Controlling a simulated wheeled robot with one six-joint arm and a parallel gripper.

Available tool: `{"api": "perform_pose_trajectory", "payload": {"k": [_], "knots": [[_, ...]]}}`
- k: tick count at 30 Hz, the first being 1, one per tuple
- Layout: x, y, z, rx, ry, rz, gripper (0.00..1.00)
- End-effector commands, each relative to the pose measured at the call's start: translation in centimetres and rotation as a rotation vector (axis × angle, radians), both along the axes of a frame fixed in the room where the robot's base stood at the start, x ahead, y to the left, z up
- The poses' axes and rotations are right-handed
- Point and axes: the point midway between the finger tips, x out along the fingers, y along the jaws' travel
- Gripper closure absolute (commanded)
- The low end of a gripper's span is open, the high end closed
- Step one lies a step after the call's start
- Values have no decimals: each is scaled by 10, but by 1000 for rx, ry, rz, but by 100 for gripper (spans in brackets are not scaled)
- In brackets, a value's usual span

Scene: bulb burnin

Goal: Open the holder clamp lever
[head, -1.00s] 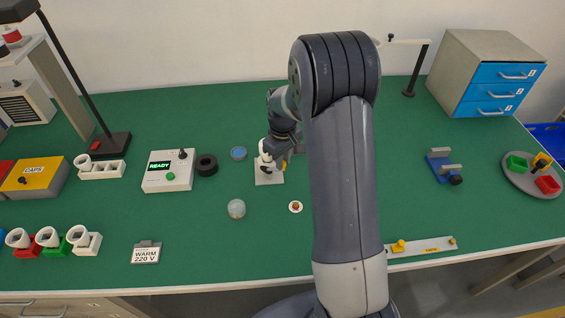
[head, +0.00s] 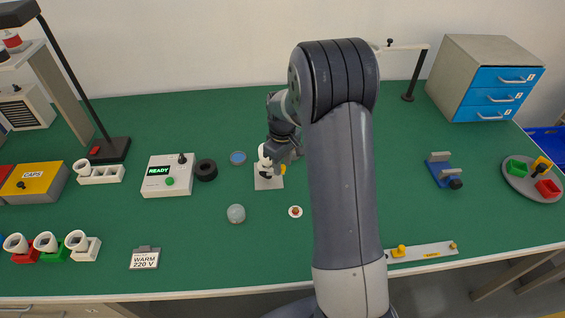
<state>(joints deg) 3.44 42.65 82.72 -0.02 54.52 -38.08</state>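The holder (head: 264,181) stands near the middle of the green bench, with a light grey base plate and a white upright part. A small yellow piece (head: 283,170) shows at its right side; I cannot tell whether it is the clamp lever. My gripper (head: 283,155) is at the upper right of the holder, close to it or touching it. The fingers are small and partly merged with the holder, so their opening and any grasp are unclear. My arm hides the bench to the right of the gripper.
A white box reading READY (head: 168,176) and a black ring (head: 206,169) stand left of the holder. A blue disc (head: 238,157), a clear globe (head: 236,213) and a small round white piece (head: 295,211) lie nearby. A blue clamp-like fixture (head: 442,174) stands farther right.

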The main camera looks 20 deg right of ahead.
Motion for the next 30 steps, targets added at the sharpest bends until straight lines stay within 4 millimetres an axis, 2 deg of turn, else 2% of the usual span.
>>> {"api": "perform_pose_trajectory", "payload": {"k": [11, 14, 24, 30], "knots": [[0, 0, 5, 1, -1, -1, 60], [0, 0, 18, 0, -2, -1, 60], [0, 0, 85, 0, -4, 0, 60], [0, 0, 105, 0, 0, 0, 60]]}}
